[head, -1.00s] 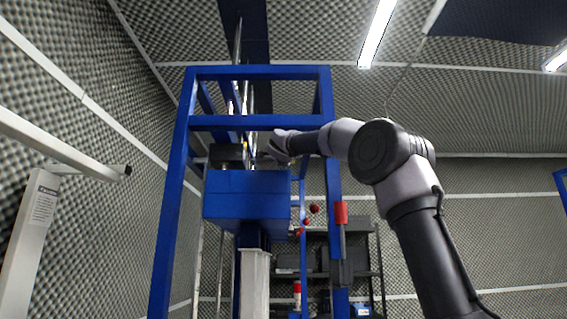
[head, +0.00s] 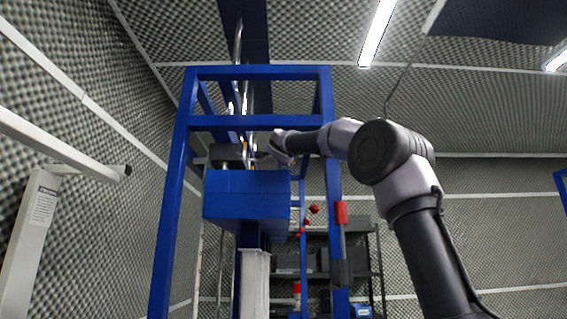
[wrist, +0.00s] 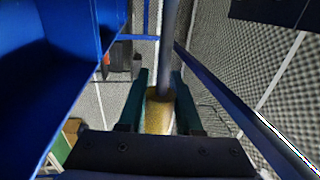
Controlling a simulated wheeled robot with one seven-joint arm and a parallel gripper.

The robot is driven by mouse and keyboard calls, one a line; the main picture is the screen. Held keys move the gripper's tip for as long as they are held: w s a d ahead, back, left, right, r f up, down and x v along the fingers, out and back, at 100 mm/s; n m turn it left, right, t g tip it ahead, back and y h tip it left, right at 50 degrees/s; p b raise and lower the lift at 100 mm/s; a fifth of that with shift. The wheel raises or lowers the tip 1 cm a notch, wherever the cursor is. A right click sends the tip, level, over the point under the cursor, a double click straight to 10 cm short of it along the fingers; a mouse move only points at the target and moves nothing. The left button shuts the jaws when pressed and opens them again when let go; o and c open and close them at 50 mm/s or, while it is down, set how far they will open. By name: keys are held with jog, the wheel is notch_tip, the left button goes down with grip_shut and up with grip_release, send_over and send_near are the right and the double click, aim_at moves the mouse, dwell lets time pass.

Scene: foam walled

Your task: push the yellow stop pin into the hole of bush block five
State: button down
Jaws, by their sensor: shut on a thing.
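My gripper (wrist: 161,86) shows in the wrist view with two dark green fingers shut on a yellow cylindrical piece, which I take to be the yellow stop pin (wrist: 158,112). A grey rod (wrist: 168,45) runs up the picture beyond it; I cannot tell whether the two touch. In the head view my gripper (head: 268,153) is small and partly hidden, close to the frame's upper part, beside a dark block (head: 228,153) on top of a blue box (head: 247,196). I cannot tell which block is bush block five, and no hole is visible.
A tall blue frame (head: 256,73) surrounds the work area, with uprights on both sides. In the wrist view a large blue surface (wrist: 45,80) is close on the left and a dark blue beam (wrist: 235,105) runs along the right. A shelf rack (head: 345,245) stands behind.

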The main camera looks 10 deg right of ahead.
jog(key=shift+w+a, duration=0.2)
jog(key=shift+a, duration=0.7)
jog(key=shift+w+a, duration=0.15)
jog(key=shift+a, duration=1)
jog(key=w+a, duration=0.1)
jog(key=a, duration=0.6)
jog(key=shift+w+a, duration=0.15)
jog(key=shift+w, duration=0.15)
dwell(1.6)
jog(key=c, duration=0.5)
grip_release()
jog(key=v, duration=1.1)
jog(key=shift+w, duration=0.1)
